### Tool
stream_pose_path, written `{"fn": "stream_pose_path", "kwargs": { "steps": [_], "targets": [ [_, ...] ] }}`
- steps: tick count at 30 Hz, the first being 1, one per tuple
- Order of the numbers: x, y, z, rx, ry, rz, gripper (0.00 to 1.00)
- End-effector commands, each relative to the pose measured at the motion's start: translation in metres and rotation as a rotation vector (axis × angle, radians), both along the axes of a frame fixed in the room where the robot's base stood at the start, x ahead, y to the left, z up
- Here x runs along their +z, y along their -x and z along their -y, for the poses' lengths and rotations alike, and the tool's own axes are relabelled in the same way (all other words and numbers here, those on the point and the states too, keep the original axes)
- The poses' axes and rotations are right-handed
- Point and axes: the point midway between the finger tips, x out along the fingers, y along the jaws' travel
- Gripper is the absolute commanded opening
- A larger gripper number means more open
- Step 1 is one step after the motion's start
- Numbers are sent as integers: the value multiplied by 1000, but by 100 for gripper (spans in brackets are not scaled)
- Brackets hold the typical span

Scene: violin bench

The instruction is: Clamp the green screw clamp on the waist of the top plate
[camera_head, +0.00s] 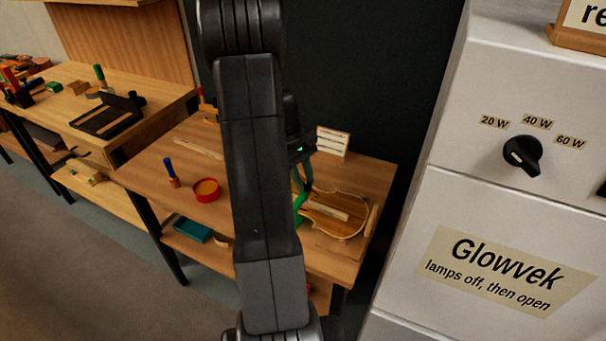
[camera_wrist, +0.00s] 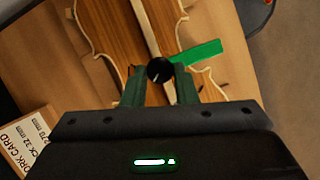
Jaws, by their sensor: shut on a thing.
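The green screw clamp (camera_wrist: 200,52) shows in the wrist view, with a round black knob (camera_wrist: 160,69) between the fingertips. My gripper (camera_wrist: 158,80) is shut on the clamp. The violin-shaped top plate (camera_wrist: 108,28) lies beneath, with a pale strip along its middle. The clamp's green bar crosses over the plate near its waist; I cannot tell whether it touches the plate. In the head view the top plate (camera_head: 348,222) lies on the bench, and part of the green clamp (camera_head: 299,208) shows at its left end. My arm hides much of this area.
The wooden bench (camera_head: 150,176) holds a red round tin (camera_head: 206,190), a blue-handled tool (camera_head: 170,172) and a white card (camera_head: 332,142) behind the plate. A work card (camera_wrist: 28,143) shows at the wrist view's lower left. A white cabinet (camera_head: 480,190) stands at the right.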

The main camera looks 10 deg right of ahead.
Motion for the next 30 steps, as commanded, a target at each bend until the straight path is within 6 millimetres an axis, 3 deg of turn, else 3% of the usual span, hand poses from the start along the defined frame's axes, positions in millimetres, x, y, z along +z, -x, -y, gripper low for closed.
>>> {"fn": "stream_pose_path", "kwargs": {
  "steps": [18,30],
  "targets": [
    [1,-2,6,-573,0,-1,3],
    [0,-2,8,-807,1,-1,3]
  ]
}}
